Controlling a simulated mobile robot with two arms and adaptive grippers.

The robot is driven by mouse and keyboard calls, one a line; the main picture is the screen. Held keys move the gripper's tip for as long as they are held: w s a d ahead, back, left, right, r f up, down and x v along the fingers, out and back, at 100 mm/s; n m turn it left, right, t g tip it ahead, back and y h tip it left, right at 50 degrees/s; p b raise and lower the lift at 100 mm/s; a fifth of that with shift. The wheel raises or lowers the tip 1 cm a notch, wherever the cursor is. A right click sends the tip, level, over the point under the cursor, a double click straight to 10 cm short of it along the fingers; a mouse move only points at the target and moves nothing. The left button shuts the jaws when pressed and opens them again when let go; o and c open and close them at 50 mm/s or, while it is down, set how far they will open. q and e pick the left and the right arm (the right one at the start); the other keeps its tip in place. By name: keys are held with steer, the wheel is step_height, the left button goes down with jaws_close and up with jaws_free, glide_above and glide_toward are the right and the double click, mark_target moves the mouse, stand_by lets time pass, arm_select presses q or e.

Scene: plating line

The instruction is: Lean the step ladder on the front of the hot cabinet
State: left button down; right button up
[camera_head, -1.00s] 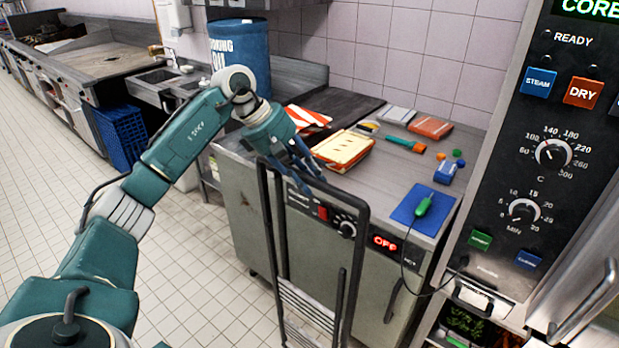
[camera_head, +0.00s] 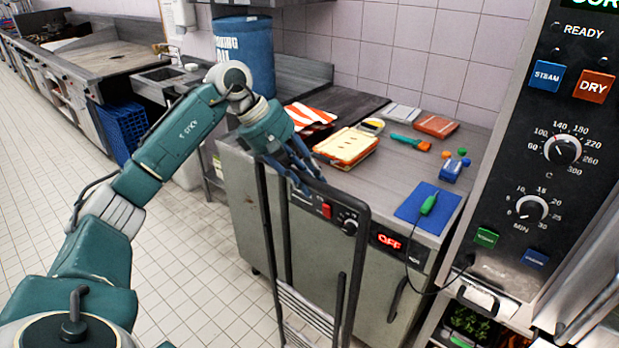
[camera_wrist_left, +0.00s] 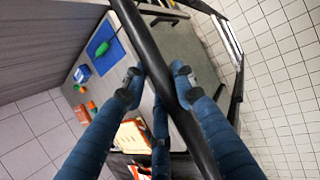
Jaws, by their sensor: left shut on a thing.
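The step ladder is a dark tubular frame (camera_head: 357,250) with grey treads low down, standing roughly upright in front of the hot cabinet. My left gripper (camera_head: 300,180) is shut on the ladder's top bar. In the left wrist view the blue fingers close around the dark tube (camera_wrist_left: 150,62). The hot cabinet (camera_head: 245,215) is grey, with a red switch, a dial and a red OFF display on its front. Whether the ladder touches the cabinet front I cannot tell. The ladder's feet are below the picture. My right gripper is not in view.
The cabinet top holds a blue mat (camera_head: 408,205) with a green-handled probe, a yellow-edged stack (camera_head: 346,147) and several small items. A tall control panel (camera_head: 545,150) stands close on the right. The tiled floor (camera_head: 190,280) at left is clear.

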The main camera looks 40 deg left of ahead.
arm_select(q)
steer(key=shift+s+r+b, duration=0.4)
steer(key=shift+s+b, duration=0.05)
steer(key=shift+s, duration=0.05)
steer(key=shift+s+d+b, duration=0.1)
steer(key=shift+s+b, duration=0.45)
steer(key=shift+s, duration=0.25)
steer(key=shift+w, duration=0.1)
stand_by(1.1)
steer(key=shift+f, duration=0.3)
stand_by(1.0)
steer(key=shift+f+b, duration=1)
steer(key=shift+f, duration=0.05)
stand_by(0.5)
steer(key=shift+s+d+f, duration=0.15)
steer(key=shift+s+f, duration=0.15)
steer(key=shift+f, duration=0.2)
stand_by(0.3)
